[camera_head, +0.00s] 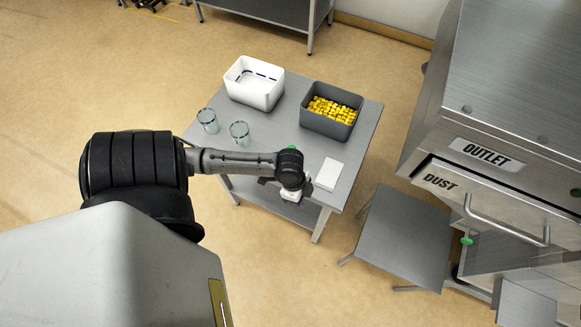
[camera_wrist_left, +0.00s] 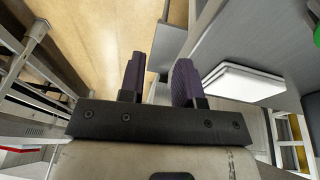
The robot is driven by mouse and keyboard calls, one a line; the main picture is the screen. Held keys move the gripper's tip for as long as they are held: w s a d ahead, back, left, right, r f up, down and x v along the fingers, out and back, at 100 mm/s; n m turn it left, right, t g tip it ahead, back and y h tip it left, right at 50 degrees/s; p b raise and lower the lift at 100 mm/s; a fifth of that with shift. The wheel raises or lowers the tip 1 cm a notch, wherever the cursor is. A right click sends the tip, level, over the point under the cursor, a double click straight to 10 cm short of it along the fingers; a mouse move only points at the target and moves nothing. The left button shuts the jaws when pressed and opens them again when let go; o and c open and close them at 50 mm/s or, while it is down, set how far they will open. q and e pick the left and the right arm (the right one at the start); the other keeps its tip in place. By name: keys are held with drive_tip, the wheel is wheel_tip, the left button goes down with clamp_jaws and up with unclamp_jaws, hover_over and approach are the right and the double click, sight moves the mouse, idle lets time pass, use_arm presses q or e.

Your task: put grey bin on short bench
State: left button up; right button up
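The grey bin (camera_head: 322,124), holding many small yellow pieces, stands upright on the right part of the metal table (camera_head: 285,140). The short bench (camera_head: 402,238) is a low grey metal-topped stand right of the table, below the dryer hood; its visible top is bare. My left gripper (camera_head: 291,196) points down near the table's front edge, apart from the bin. Its fingertips are hard to make out in the head view. In the left wrist view the two dark fingers (camera_wrist_left: 160,80) are spread with nothing between them. My right gripper is not in view.
A white bin (camera_head: 254,92) and two glasses (camera_head: 208,120) (camera_head: 239,132) stand on the table's left side. A white flat pad (camera_head: 328,174) lies near its front right corner and shows in the wrist view (camera_wrist_left: 243,82). The dryer hood (camera_head: 490,185) overhangs the right.

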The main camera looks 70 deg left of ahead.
use_arm(q)
drive_tip(key=s+d+r+n+t+y, duration=0.2)
drive_tip(key=s+d+r+n, duration=0.4)
drive_tip(key=d, duration=0.3)
drive_tip(key=shift+d+r, duration=0.3)
drive_tip(key=shift+r, duration=0.15)
